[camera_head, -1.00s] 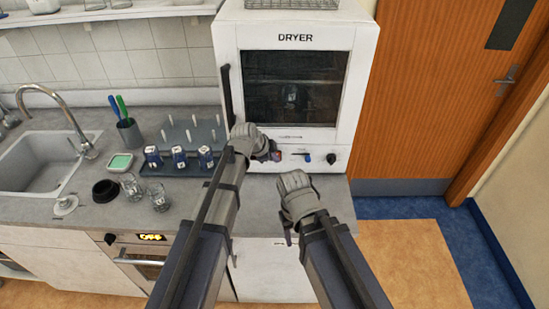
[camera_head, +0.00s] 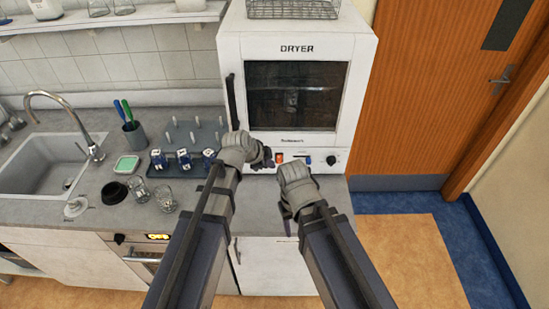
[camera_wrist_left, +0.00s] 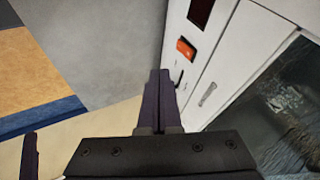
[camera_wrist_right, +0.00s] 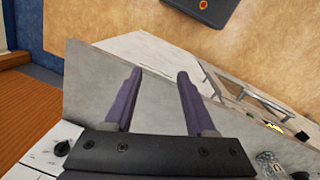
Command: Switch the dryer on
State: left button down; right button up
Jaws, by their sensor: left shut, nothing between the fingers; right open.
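The white dryer (camera_head: 235,60) stands on the counter, its dark-windowed door closed. On its lower front panel is an orange switch (camera_head: 279,158); this also shows in the left wrist view (camera_wrist_left: 186,49). My left gripper (camera_head: 264,158) is shut and empty, just left of the switch in the head view, with a visible gap in the left wrist view.
A rack with several blue-and-white vials (camera_head: 183,160) stands left of my left arm. Glasses (camera_head: 166,198), a pen cup (camera_head: 134,135) and the sink (camera_head: 45,165) lie farther left. A wire basket (camera_head: 292,8) is on the dryer. Floor right of the counter is clear.

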pick_arm(q)
jog(key=p+v, duration=0.1)
jog(key=v, duration=0.2)
jog(key=shift+s+a+r+p, duration=0.15)
jog(key=shift+r+p, duration=0.1)
jog(key=shift+p, duration=0.1)
pick_arm(e)
notch_tip(320, 180, up, 3)
jog(key=shift+f, duration=0.1)
jog(key=shift+a, duration=0.1)
jog(key=shift+c, duration=0.3)
